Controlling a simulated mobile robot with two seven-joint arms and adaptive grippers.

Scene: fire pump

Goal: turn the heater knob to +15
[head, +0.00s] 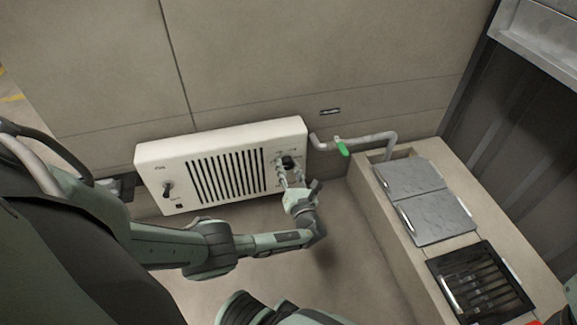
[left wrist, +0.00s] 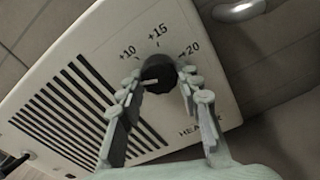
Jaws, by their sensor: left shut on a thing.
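The heater (head: 150,155) is a white box with a dark slatted grille, set against the wall. Its black heater knob (head: 288,162) is on the right of the front face, and it also shows in the left wrist view (left wrist: 160,74). The labels +10, +15 and +20 are printed around it, with +15 at the top. The white line on the knob points left, below the +10 label. My left gripper (head: 291,174) is shut on the knob, with a finger on either side in the left wrist view (left wrist: 159,82). My right gripper is out of view.
A second black knob (head: 167,188) is on the heater's left side. A grey pipe (head: 365,139) with a green handle (head: 343,149) runs right of the heater. A bench (head: 390,225) with grey lids stands at the right. The floor below the heater is clear.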

